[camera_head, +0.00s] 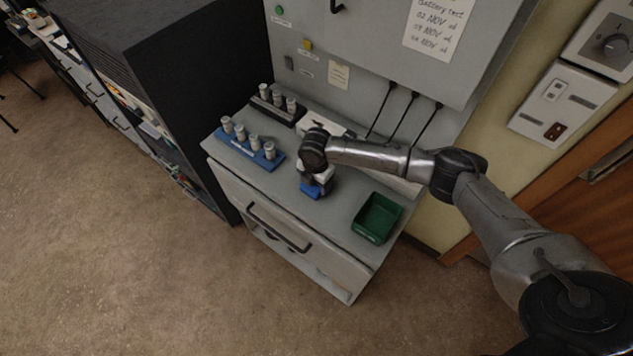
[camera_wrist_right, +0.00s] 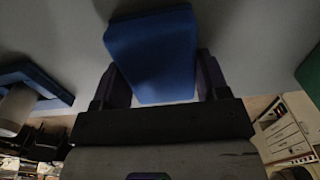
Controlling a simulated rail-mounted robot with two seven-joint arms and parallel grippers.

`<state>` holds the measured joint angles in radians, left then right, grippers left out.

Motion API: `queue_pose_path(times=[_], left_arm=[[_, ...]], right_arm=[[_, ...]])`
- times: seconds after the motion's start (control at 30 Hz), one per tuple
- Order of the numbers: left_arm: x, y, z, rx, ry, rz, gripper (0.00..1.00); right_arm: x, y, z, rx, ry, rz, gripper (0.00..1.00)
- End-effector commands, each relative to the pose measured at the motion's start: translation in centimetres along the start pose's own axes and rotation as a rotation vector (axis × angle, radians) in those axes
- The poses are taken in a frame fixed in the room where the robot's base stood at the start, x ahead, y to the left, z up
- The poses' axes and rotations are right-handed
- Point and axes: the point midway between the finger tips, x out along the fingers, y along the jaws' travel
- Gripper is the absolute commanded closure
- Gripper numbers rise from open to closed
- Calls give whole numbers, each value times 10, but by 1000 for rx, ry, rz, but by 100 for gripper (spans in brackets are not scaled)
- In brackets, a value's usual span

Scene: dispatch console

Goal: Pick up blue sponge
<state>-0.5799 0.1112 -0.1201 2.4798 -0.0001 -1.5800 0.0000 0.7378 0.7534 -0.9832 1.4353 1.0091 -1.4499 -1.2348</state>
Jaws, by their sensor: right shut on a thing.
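The blue sponge (camera_head: 310,191) is a small blue block at the front of the grey cabinet top in the head view, partly hidden under my right gripper (camera_head: 314,184). In the right wrist view the sponge (camera_wrist_right: 152,55) sits between the two dark fingers of my right gripper (camera_wrist_right: 160,80), with one finger on each side. The right gripper is shut on it. I cannot tell whether the sponge touches the cabinet top or is just above it. My left gripper is not in view.
A blue rack (camera_head: 250,151) with several grey cylinders stands left of the sponge, and a dark rack (camera_head: 277,111) with cylinders is behind. An empty green tray (camera_head: 377,218) is to the right. The cabinet's front edge is close to the sponge.

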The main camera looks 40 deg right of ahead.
Motion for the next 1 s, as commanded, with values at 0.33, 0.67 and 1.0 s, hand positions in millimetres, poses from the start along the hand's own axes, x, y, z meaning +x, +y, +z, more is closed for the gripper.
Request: queue_pose_path(times=[0.33, 0.67, 1.0], left_arm=[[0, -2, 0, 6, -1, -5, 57], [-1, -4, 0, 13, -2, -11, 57], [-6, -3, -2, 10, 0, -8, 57]], right_arm=[[0, 0, 0, 0, 0, 0, 55], [-23, 1, 0, 0, 1, 3, 55], [-71, -49, 18, 0, -2, -1, 55]])
